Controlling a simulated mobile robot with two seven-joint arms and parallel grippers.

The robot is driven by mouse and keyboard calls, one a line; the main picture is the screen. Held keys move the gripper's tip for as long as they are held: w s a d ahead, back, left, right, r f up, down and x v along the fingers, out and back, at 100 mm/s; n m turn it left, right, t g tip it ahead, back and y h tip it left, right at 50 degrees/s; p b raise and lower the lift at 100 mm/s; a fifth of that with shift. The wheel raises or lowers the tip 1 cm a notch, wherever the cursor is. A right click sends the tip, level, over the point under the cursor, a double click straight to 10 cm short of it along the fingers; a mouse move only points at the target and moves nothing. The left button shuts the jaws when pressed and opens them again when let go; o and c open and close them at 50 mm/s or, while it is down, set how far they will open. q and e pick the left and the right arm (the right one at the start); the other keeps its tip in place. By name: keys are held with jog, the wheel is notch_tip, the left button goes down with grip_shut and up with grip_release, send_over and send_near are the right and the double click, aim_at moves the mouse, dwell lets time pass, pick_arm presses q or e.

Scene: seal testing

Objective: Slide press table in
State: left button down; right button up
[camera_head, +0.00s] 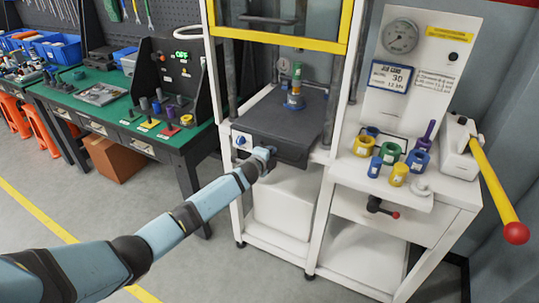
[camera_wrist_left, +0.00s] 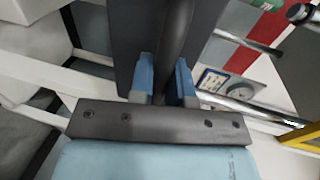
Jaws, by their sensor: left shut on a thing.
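The press table (camera_head: 262,115) is a dark grey slab in the white press frame, sticking out at the front over the lower cabinet. My left gripper (camera_head: 268,154) is at the table's front edge. In the left wrist view, the blue fingers of my left gripper (camera_wrist_left: 168,85) are on both sides of a dark bar (camera_wrist_left: 174,45) at the table's front, shut on it. In the head view the gripper hides most of this bar. My right gripper is not in view.
A yellow-edged guard (camera_head: 280,38) is raised above the table. To the right, a white bench (camera_head: 345,178) holds several coloured cylinders and a pump with a yellow lever (camera_head: 494,185). A green workbench (camera_head: 90,105) stands left. The floor in front is clear.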

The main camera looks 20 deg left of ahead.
pick_arm(q)
jog(key=shift+w+a+r, duration=0.1)
jog(key=shift+r, duration=0.15)
jog(key=c, duration=1.3)
grip_release()
jog(key=shift+o, duration=1)
jog(key=shift+w+f, duration=0.2)
jog(key=shift+f, duration=0.05)
jog(key=shift+s, duration=0.15)
jog(key=d+p+v, duration=0.1)
jog(key=v, duration=1.2)
jog(key=shift+s+a, duration=0.3)
jog(key=shift+a, duration=0.25)
jog(key=shift+r, duration=0.1)
